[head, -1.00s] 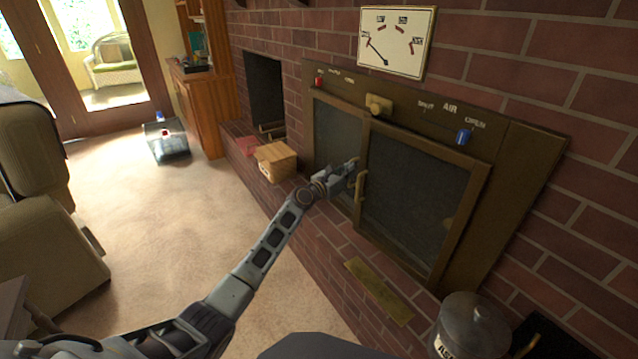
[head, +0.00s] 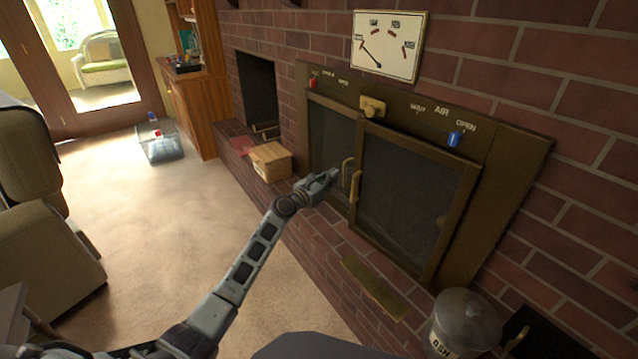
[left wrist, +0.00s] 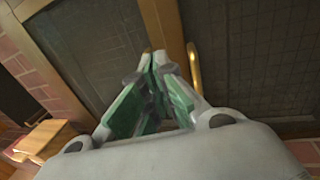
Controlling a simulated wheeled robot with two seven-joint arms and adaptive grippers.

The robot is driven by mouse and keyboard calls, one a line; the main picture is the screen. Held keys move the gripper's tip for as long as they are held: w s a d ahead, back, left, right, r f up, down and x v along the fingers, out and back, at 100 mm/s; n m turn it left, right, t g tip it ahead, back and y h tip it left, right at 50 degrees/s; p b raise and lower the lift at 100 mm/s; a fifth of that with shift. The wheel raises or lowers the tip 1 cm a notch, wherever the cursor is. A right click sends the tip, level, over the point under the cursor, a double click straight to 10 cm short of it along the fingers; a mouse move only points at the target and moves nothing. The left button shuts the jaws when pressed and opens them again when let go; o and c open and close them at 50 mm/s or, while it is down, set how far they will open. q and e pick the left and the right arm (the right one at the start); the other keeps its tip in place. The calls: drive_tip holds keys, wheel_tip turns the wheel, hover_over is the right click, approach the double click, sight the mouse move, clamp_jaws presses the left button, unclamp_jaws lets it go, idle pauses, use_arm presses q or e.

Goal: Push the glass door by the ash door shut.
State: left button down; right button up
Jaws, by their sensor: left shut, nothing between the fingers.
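Two dark glass doors in brown metal frames are set in the brick fireplace. The right glass door (head: 410,195) is the larger in view; I cannot tell whether it is fully flush. The left glass door (head: 330,135) is beside it. Brass handles (head: 355,186) stand near where they meet. A flat brass plate (head: 374,287), perhaps the ash door, lies in the brick below. My left gripper (head: 334,176) is shut and empty, just left of the handles. In the left wrist view its closed fingertips (left wrist: 157,62) point at the frame, with a handle (left wrist: 194,70) to their right.
A lidded metal ash can (head: 465,322) stands at the lower right. A wooden box (head: 271,161) sits on the hearth to the left of the doors. The carpet (head: 170,225) left of my arm is clear.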

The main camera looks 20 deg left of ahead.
use_arm(q)
drive_tip(key=v, duration=0.2)
drive_tip(key=p+v, duration=0.1)
drive_tip(key=v, duration=0.2)
drive_tip(key=shift+s+a, duration=0.1)
drive_tip(key=shift+a, duration=0.35)
use_arm(e)
drive_tip(key=r, duration=0.2)
drive_tip(key=d+r, duration=0.1)
drive_tip(key=shift+s+d+r+g+h, duration=0.1)
drive_tip(key=shift+s+r+g+h, duration=0.1)
drive_tip(key=shift+r+g+h, duration=0.2)
